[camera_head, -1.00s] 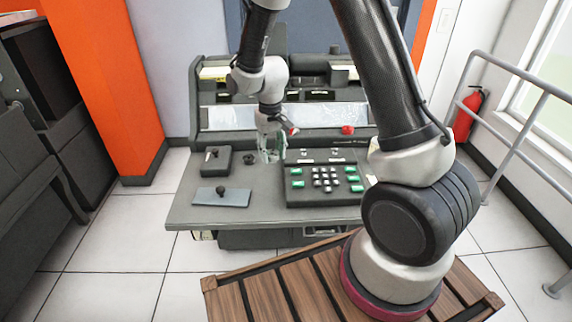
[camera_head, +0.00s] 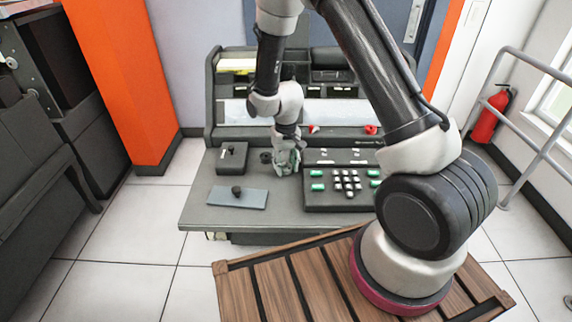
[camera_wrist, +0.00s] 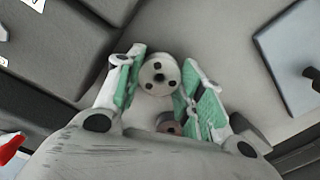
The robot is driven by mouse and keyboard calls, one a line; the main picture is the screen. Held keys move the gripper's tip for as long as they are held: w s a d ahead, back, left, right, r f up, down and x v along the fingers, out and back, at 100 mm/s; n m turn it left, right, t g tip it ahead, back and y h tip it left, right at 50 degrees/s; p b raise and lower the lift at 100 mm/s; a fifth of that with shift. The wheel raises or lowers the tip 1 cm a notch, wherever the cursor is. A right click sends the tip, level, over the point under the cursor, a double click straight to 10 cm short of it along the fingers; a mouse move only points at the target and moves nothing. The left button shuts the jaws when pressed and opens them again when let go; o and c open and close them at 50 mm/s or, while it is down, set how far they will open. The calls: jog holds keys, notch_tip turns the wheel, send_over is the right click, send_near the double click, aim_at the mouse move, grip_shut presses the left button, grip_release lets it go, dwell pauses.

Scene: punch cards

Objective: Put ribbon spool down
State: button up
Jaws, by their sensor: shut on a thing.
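A pale round spool (camera_wrist: 157,74) with small dark holes in its face sits between the fingertips of my gripper (camera_wrist: 155,85) in the wrist view. My gripper is shut on it with its green pads at either side. A small reddish-brown round piece (camera_wrist: 170,126) shows further in between the fingers; I cannot tell if it belongs to the spool. In the head view my gripper (camera_head: 287,167) is at the grey desk top (camera_head: 230,215), just left of the keypad. The spool is not clear there, and I cannot tell if it touches the desk.
The keypad panel (camera_head: 340,205) with green keys stands right of my gripper. A blue-grey plate (camera_head: 225,200) with a black knob lies front left, and a dark box (camera_head: 232,157) is behind it. A dark round piece (camera_head: 266,157) is close by. The desk front is clear.

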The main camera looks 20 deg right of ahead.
jog(key=shift+f, duration=0.2)
jog(key=o, duration=0.9)
jog(key=s+d+r+t, duration=0.1)
jog(key=s+d+r, duration=0.1)
jog(key=r, duration=1)
jog(key=s+d+r, duration=0.2)
jog(key=d+r, duration=0.1)
jog(key=r, duration=0.9)
jog(key=s+d+r+t, duration=0.1)
jog(key=s+d+r, duration=0.2)
jog(key=s, duration=0.4)
jog(key=s+d+r+t, duration=0.1)
jog(key=s+d+r, duration=0.2)
jog(key=s+r, duration=0.2)
jog(key=s+d+r+t, duration=0.1)
jog(key=s+d+r, duration=0.2)
jog(key=s, duration=0.7)
jog(key=shift+s+r+m, duration=0.2)
jog(key=shift+r+m, duration=0.2)
jog(key=shift+r, duration=0.55)
